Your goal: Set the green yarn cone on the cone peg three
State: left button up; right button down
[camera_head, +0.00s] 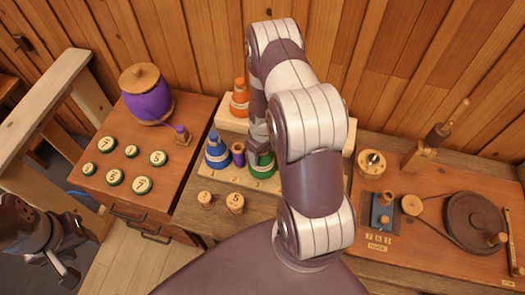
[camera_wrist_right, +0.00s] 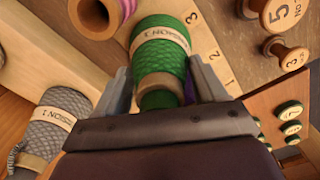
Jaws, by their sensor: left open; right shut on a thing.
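The green yarn cone (camera_wrist_right: 160,48), with a pale label band, is between the two fingers of my right gripper (camera_wrist_right: 160,76), which is shut on it. In the head view the green cone (camera_head: 262,166) shows at the pale peg board (camera_head: 250,184), partly hidden by my right arm. Numbers 1, 2 and 3 run along the board's edge in the wrist view. The cone hides the peg beneath it, so I cannot tell whether it is seated. My left gripper (camera_head: 67,272) is open and empty at the lower left, away from the board.
Two wooden spools (camera_head: 235,203) stand in front. A cabinet (camera_head: 125,187) with numbered discs is left; a winder bench (camera_head: 425,240) is right.

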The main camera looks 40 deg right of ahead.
jog(key=shift+f+b, duration=0.5)
jog(key=shift+f, duration=0.1)
jog(key=shift+c, duration=1.8)
grip_release()
notch_tip(320, 180, up, 11)
jog(key=p, duration=0.9)
jog(key=shift+r, duration=0.1)
